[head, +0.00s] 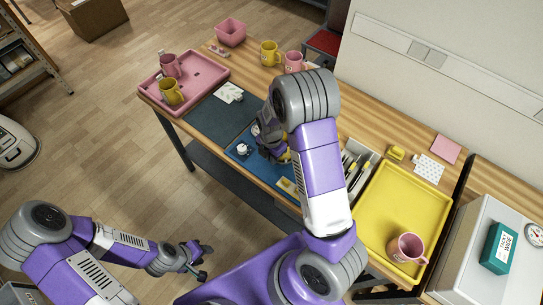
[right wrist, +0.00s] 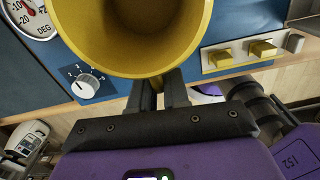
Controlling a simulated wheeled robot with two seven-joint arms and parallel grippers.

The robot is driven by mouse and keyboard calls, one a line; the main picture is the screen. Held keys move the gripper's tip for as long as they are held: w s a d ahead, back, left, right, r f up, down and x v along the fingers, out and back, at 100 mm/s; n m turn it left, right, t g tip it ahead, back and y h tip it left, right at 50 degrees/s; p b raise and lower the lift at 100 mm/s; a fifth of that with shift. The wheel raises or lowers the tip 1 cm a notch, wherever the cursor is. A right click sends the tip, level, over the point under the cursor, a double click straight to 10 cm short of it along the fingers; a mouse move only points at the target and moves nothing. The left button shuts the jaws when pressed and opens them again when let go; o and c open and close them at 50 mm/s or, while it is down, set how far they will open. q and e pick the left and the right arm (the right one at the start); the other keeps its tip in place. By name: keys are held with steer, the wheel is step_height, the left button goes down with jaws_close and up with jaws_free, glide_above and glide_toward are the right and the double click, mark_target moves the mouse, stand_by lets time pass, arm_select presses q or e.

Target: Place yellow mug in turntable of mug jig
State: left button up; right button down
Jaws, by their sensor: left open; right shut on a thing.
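My right gripper (right wrist: 165,95) is shut on a yellow mug (right wrist: 130,58), apparently by its handle; the mug's open mouth shows in the right wrist view. In the head view only a sliver of this mug (head: 285,157) shows past my right gripper (head: 268,140), over the blue mug jig (head: 238,158). The jig's panel also shows in the right wrist view, with a gauge (right wrist: 32,15), a knob (right wrist: 85,86) and yellow switches (right wrist: 240,52). The turntable is hidden; I cannot tell whether the mug touches it. My left gripper (head: 200,262) is open and empty, off the table's front.
A pink tray (head: 212,72) holds a pink mug (head: 170,65) and a yellow mug (head: 171,93). Another yellow mug (head: 269,53) and pink mug (head: 294,62) stand at the back. A yellow tray (head: 400,205) holds a pink mug (head: 407,247). A dark mat (head: 205,118) has free room.

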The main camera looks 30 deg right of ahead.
steer(key=shift+f, duration=0.2)
steer(key=c, duration=1.1)
jaws_free()
steer(key=shift+r, duration=0.1)
steer(key=shift+r, duration=0.1)
